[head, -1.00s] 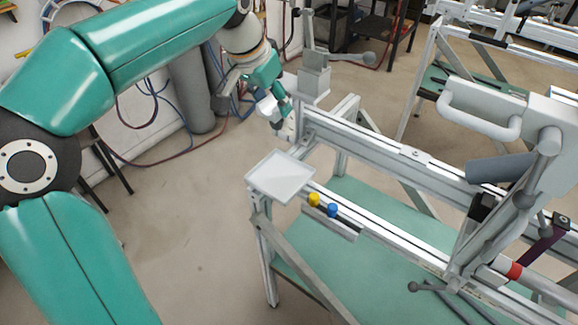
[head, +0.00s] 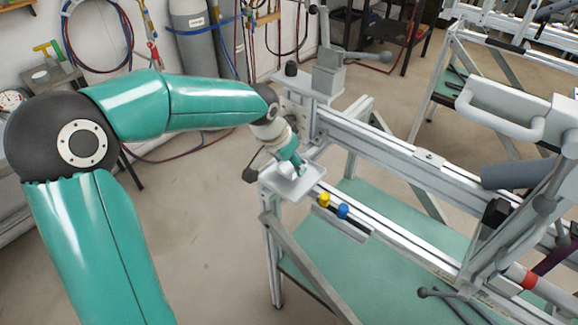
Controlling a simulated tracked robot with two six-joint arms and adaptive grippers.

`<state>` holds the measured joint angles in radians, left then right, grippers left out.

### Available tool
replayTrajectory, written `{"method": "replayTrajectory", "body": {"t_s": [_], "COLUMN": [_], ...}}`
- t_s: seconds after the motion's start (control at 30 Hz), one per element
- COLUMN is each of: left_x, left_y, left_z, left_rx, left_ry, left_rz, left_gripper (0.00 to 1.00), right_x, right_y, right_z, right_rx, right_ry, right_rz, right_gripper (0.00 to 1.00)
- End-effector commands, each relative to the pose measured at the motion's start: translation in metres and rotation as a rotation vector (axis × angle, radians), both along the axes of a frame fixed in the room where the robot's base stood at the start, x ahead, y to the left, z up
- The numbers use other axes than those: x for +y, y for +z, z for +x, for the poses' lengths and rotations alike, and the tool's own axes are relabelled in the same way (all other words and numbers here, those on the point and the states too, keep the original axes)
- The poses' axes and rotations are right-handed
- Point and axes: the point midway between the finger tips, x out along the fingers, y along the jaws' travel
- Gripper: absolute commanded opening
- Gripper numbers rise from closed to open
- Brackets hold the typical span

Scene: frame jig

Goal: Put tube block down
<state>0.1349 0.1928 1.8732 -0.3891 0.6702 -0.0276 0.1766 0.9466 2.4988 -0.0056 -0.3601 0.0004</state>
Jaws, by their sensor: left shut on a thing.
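My left gripper (head: 299,168) is low over the pale square tray (head: 288,192) at the near left corner of the frame jig. It is shut on the tube block, which is small and mostly hidden by the fingers and wrist. A pale bit shows between the fingers and the tray. I cannot tell whether the block touches the tray surface. My right gripper is out of view.
A yellow knob (head: 324,199) and a blue knob (head: 343,211) sit on the rail just right of the tray. A grey clamp post (head: 328,75) stands behind. A large handled clamp (head: 500,115) is at the right. Open floor lies left of the jig.

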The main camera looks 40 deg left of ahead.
Motion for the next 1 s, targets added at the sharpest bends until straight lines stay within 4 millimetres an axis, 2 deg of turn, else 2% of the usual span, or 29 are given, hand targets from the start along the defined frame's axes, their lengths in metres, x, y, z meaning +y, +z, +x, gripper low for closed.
{"method": "replayTrajectory", "body": {"t_s": [0.03, 0.13, 0.47, 0.5, 0.6, 0.63, 1.0], "left_x": [0.000, 0.000, 0.000, -0.001, -0.001, -0.001, 0.000], "left_y": [-0.008, -0.016, -0.019, -0.018, -0.018, -0.018, -0.015], "left_z": [0.000, 0.000, 0.000, 0.000, 0.000, 0.000, 0.000], "left_rx": [0.003, 0.000, -0.001, -0.001, 0.000, 0.000, -0.001], "left_ry": [0.000, -0.001, -0.001, -0.002, -0.002, -0.002, -0.001], "left_rz": [-0.001, 0.000, 0.000, 0.001, 0.001, 0.001, 0.000], "left_gripper": [0.12, 0.12, 0.12, 0.55, 0.72, 0.75, 0.75], "right_x": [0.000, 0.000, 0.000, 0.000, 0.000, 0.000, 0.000], "right_y": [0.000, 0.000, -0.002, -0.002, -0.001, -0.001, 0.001], "right_z": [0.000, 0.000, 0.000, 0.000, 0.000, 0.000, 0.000], "right_rx": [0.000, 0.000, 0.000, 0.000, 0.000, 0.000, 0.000], "right_ry": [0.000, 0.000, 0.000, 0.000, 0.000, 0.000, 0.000], "right_rz": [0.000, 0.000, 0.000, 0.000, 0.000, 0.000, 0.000], "right_gripper": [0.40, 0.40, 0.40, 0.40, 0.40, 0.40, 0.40]}}
